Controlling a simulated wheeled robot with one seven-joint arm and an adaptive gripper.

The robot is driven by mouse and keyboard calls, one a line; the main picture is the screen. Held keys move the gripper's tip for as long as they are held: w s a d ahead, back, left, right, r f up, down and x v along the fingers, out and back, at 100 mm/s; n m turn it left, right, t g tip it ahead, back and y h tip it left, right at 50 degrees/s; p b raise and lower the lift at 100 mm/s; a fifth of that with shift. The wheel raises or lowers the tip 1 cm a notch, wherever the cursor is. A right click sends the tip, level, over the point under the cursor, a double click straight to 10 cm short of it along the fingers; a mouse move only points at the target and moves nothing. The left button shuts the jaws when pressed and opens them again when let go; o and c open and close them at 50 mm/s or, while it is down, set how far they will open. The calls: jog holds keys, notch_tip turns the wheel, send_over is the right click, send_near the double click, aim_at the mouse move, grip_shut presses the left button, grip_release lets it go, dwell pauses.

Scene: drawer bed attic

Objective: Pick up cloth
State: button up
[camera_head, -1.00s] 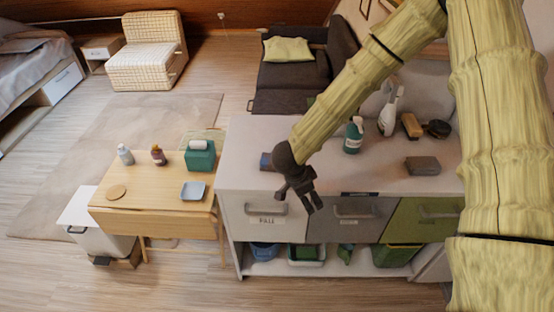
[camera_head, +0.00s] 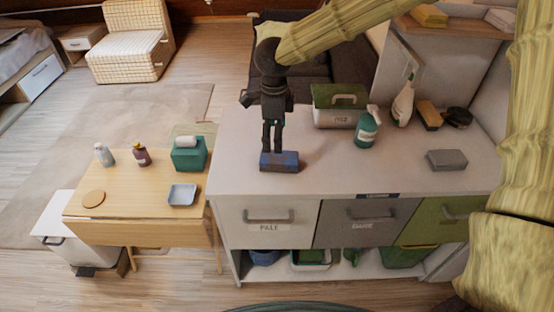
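A small dark blue block-like item (camera_head: 280,163), perhaps a folded cloth, lies near the front left of the white cabinet top. My gripper (camera_head: 272,150) points straight down over it, with its two fingertips at its upper edge. The fingers look nearly parallel with a narrow gap. I cannot tell whether they touch the blue item or grip it. A folded yellow cloth-like item (camera_head: 429,15) and a pale one (camera_head: 500,19) lie on the raised shelf at the upper right.
On the cabinet top (camera_head: 400,180) are a green-lidded box (camera_head: 339,106), a teal spray bottle (camera_head: 367,128), a white bottle (camera_head: 403,102), a brush (camera_head: 429,115) and a grey block (camera_head: 447,160). A wooden table (camera_head: 135,195) with bottles and a tray stands left.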

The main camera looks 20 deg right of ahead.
aim_at(277, 157)
jog(key=shift+w+d+f+p, duration=0.15)
jog(key=shift+f+p, duration=0.15)
jog(key=shift+f, duration=1.35)
jog(key=shift+d+f+p, duration=0.1)
jog(key=shift+f+p, duration=0.15)
jog(key=shift+f, duration=1.35)
jog(key=shift+w+d+f+p, duration=0.15)
jog(key=shift+f+p, duration=0.15)
jog(key=shift+f, duration=1.35)
jog(key=c, duration=1.1)
